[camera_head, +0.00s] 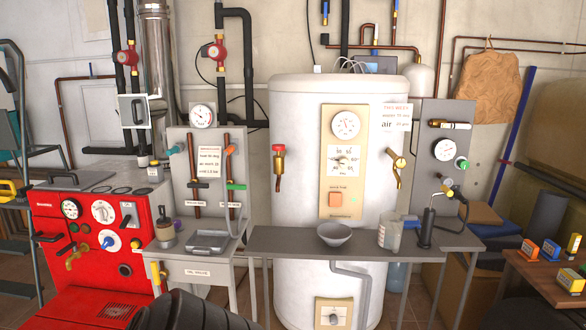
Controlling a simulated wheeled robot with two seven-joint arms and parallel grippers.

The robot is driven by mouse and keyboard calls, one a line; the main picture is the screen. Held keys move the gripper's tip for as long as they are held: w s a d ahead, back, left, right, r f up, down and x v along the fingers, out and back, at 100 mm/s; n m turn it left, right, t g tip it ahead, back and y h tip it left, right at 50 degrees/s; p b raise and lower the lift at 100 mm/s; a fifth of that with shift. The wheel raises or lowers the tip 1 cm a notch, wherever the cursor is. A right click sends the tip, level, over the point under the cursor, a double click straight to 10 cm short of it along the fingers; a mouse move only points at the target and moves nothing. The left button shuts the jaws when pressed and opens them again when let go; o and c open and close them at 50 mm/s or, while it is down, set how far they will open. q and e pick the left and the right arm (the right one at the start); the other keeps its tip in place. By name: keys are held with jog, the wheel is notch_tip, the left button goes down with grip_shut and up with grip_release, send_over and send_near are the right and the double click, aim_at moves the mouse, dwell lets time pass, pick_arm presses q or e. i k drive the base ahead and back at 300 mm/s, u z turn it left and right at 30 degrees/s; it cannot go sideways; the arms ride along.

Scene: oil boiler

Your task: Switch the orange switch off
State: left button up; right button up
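The orange switch (336,199) is a small square button low on the beige panel (343,115) of the white tank. A small printed label sits just above it and a round dial higher up. Whether the switch is on or off is too small to tell. Nothing covers it. Neither of my grippers can be made out in the head view. A dark ribbed shape (195,314) enters at the bottom edge, left of the middle; I cannot tell what it is.
A narrow grey table (290,242) stands in front of the tank, below the switch, with a bowl (334,234) and a jug (390,236) on it. A red boiler (85,240) is at left. A wooden table (535,278) with small boxes is at right.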

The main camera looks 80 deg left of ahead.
aim_at(335, 199)
jog(key=u, duration=2.15)
jog(key=k, duration=0.65)
jog(key=z, duration=0.5)
jog(key=i, duration=0.7)
jog(key=z, duration=0.75)
jog(key=i, duration=1.05)
jog(key=u, duration=0.6)
jog(key=i, duration=0.7)
jog(key=u, duration=0.5)
